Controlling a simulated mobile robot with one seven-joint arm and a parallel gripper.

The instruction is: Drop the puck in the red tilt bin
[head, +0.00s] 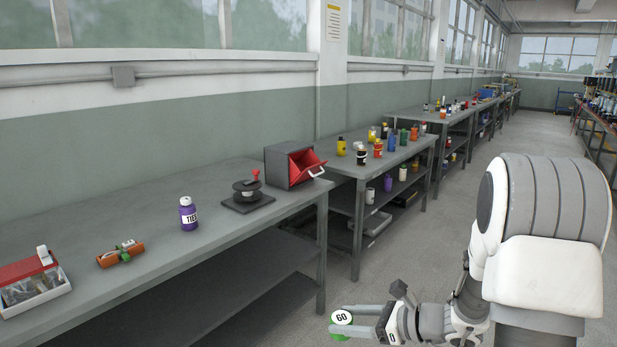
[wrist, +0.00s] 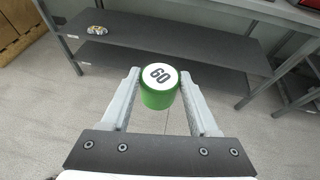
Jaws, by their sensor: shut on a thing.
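The puck is a green cylinder with a white top marked 60; it shows in the head view (head: 342,319) and in the wrist view (wrist: 159,88). My gripper (head: 352,320) is shut on it, with one finger on each side, out over the floor in front of the bench. In the wrist view my gripper (wrist: 160,95) has the puck between its fingertips. The red tilt bin (head: 305,164) is a dark grey box with a red tilted-out front. It stands at the far right end of the near bench, well away from the puck.
The near grey bench (head: 110,207) also holds a black turntable-like device (head: 248,195), a purple bottle (head: 188,214), an orange tool (head: 120,254) and a red-lidded case (head: 35,284). Farther benches carry many bottles. The floor aisle (head: 395,275) is open.

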